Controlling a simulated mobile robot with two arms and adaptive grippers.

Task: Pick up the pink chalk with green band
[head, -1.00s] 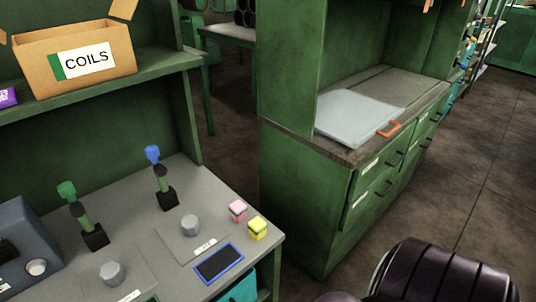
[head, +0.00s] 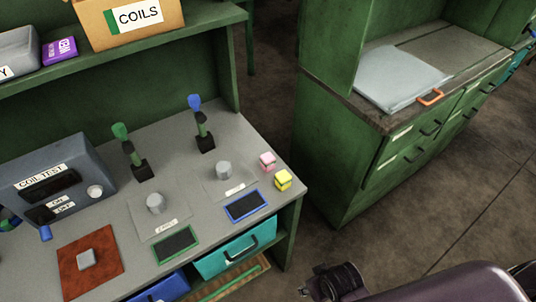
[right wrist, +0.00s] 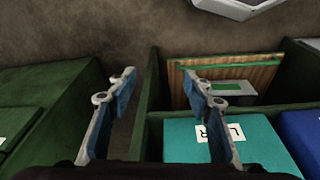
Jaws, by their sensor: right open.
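The pink chalk with green band (head: 267,161) is a small pink block with a darker band. It stands on the grey bench top near its right end, just behind a yellow block (head: 283,180). My right gripper (right wrist: 160,78) is open and empty in the right wrist view, its two blue-padded fingers spread apart above the floor and the green furniture. The chalk is not seen in the right wrist view. In the head view part of my right arm shows at the lower right. My left gripper is not in view.
On the bench (head: 190,125) stand two dark holders with green and blue tools, grey cylinders, framed pads and a coil tester (head: 55,180). A teal drawer (head: 235,247) is below. A green cabinet (head: 345,155) stands right, across a floor gap.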

